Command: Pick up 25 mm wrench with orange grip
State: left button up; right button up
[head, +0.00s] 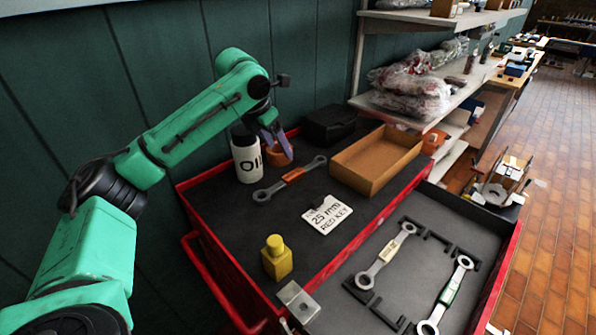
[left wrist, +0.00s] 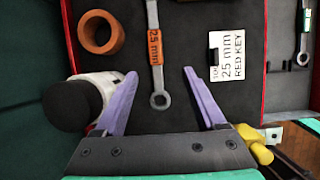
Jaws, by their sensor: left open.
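The wrench with the orange grip (head: 293,176) lies flat on the dark top of the red cart, beside the white oil bottle (head: 246,155). In the left wrist view its orange grip (left wrist: 155,47) reads "25 mm" and one ring end points toward my gripper. My left gripper (head: 272,138) is above the back of the cart top, near the bottle and an orange-brown ring (head: 280,154). In the left wrist view its purple fingers (left wrist: 160,71) are spread wide, with the wrench between them in the picture and nothing gripped. My right gripper is not in view.
A white card (head: 327,214) reads "25 mm RED KEY". A yellow bottle (head: 276,258), an open brown box (head: 376,160) and a black case (head: 329,124) stand on the cart top. The open drawer (head: 398,292) holds a cream-grip wrench (head: 387,254) and a green-grip wrench (head: 446,294).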

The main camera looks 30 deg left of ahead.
pick_arm(q)
jog(key=p, duration=0.1)
send_near(292, 174)
jog(key=x, duration=0.2)
jog(key=p+x, duration=0.1)
jog(key=x, duration=0.1)
jog(key=shift+s+a+f, duration=0.15)
jog(key=shift+s+a, duration=0.05)
jog(key=shift+a, duration=0.1)
jog(key=f, duration=0.1)
jog(key=w+d+f+p, duration=0.1)
jog(key=f+p, duration=0.1)
jog(key=shift+w+d+f, duration=0.25)
jog(key=shift+w+f, duration=0.05)
jog(key=shift+w, duration=0.1)
jog(key=shift+a+f, duration=0.15)
jog(key=shift+f, duration=0.1)
jog(key=shift+a, duration=0.1)
jog(key=c, duration=0.8)
jog(key=shift+w+r, duration=0.1)
grip_shut()
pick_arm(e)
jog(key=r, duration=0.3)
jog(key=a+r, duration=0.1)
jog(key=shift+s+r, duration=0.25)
